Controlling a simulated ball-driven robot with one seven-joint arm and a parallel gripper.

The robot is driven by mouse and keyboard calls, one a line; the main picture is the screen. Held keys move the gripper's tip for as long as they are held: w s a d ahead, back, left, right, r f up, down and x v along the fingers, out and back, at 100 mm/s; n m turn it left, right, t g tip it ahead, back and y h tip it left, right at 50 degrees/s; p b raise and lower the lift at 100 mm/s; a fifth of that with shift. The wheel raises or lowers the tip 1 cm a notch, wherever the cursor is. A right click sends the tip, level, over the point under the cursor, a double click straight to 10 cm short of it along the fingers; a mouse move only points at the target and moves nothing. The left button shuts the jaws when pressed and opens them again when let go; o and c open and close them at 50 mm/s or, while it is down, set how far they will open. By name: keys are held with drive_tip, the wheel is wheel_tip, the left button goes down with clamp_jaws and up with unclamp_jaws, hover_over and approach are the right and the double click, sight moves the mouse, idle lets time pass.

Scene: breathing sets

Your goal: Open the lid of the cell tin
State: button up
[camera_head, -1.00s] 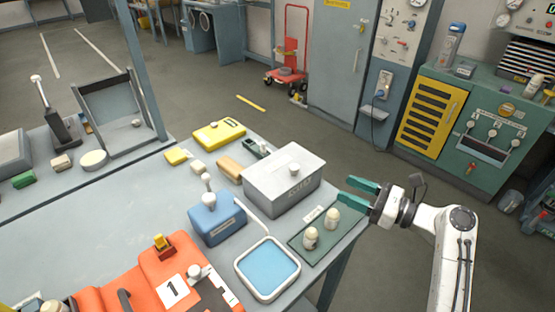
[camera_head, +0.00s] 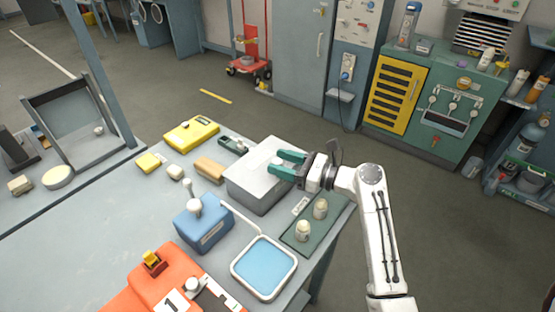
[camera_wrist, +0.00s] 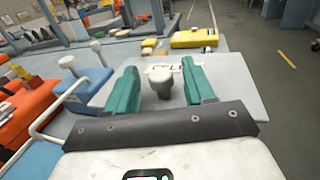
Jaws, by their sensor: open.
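The cell tin (camera_head: 252,190) is a grey box on the workbench, its flat lid lying shut on top. My gripper (camera_head: 286,165) is open above the lid, its two green fingers pointing left across it in the head view. In the wrist view, the lid (camera_wrist: 235,92) fills the middle, with part of its lettering visible. How high the fingers are against the knob is hard to tell. The knob is mostly hidden by the fingers in the head view.
A blue box with a lever (camera_head: 203,222) and a blue-bottomed tray (camera_head: 263,292) are close to the tin. A green mat (camera_head: 325,232) with two small pale bottles lies at its right. A yellow case (camera_head: 190,133) stands behind. Open floor lies beyond the bench.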

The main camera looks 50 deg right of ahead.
drive_tip(key=shift+w+a, duration=0.2)
drive_tip(key=shift+w, duration=0.5)
drive_tip(key=shift+c, duration=0.3)
clamp_jaws()
